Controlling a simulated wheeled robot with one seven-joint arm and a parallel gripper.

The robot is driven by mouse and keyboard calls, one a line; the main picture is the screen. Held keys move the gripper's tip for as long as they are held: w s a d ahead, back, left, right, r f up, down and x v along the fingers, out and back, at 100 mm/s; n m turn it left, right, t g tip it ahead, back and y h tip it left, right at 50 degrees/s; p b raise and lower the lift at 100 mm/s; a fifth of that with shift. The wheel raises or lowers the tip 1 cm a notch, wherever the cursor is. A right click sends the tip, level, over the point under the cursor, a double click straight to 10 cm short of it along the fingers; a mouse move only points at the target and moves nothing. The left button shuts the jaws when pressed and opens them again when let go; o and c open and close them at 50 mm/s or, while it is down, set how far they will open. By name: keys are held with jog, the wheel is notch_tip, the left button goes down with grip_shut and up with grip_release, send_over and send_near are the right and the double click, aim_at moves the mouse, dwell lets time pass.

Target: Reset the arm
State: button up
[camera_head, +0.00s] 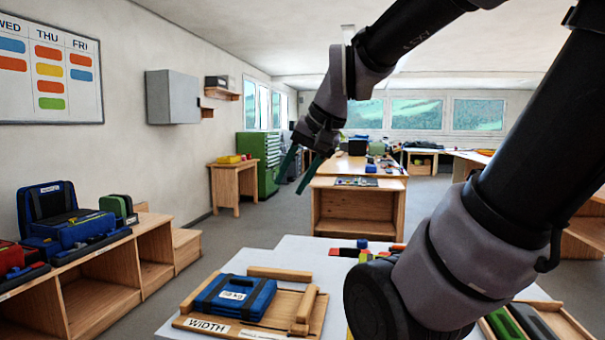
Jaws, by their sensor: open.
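My gripper (305,171) hangs in the air near the middle of the picture, at the end of my black and grey arm. Its two dark green fingers point down and stand apart, with nothing between them. The gripper is well above the white table (228,266) and appears in front of a wooden bench farther back. My arm reaches in from the right and bends over the table, hiding much of its right part.
A wooden tray marked WIDTH (260,325) holds a blue pouch (235,297) on the table. Small coloured blocks (362,245) lie behind it. A wooden shelf (102,285) with blue bags (72,226) stands left. A wooden bench (357,210) stands beyond. Grey floor is clear between.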

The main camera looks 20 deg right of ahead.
jog(key=shift+s+d+r+n+t+h, duration=0.25)
jog(key=shift+s+d+r+n, duration=0.1)
jog(key=shift+s, duration=0.15)
jog(key=shift+s+d+r+n+t+h, duration=0.15)
jog(key=shift+s+d+r+n+h, duration=0.15)
jog(key=shift+s, duration=0.2)
